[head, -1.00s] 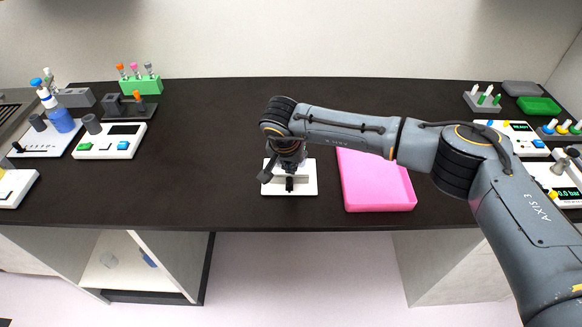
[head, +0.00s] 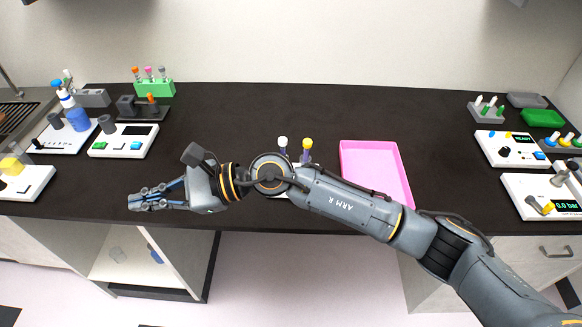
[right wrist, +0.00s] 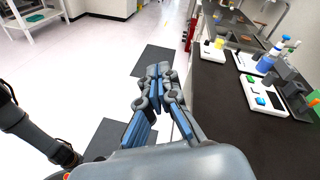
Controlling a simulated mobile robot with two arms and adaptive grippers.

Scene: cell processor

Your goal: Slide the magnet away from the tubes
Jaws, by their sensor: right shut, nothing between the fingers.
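Two tubes stand behind my right arm at the middle of the counter in the head view, one with a white cap (head: 283,142) and one with a yellow cap (head: 306,145). Their lower parts and most of the white stand under them are hidden by my arm. I cannot make out the magnet there. My right gripper (head: 135,202) is shut and empty, well to the left of the tubes, over the counter's front edge. In the right wrist view its fingers (right wrist: 159,72) are together with nothing between them. My left gripper is not in view.
A pink tray (head: 374,147) lies right of the tubes. A white device with green and blue buttons (head: 151,142) and a green tube rack (head: 156,89) stand at the left. White devices (head: 489,144) stand at the right. The counter behind the tubes is clear.

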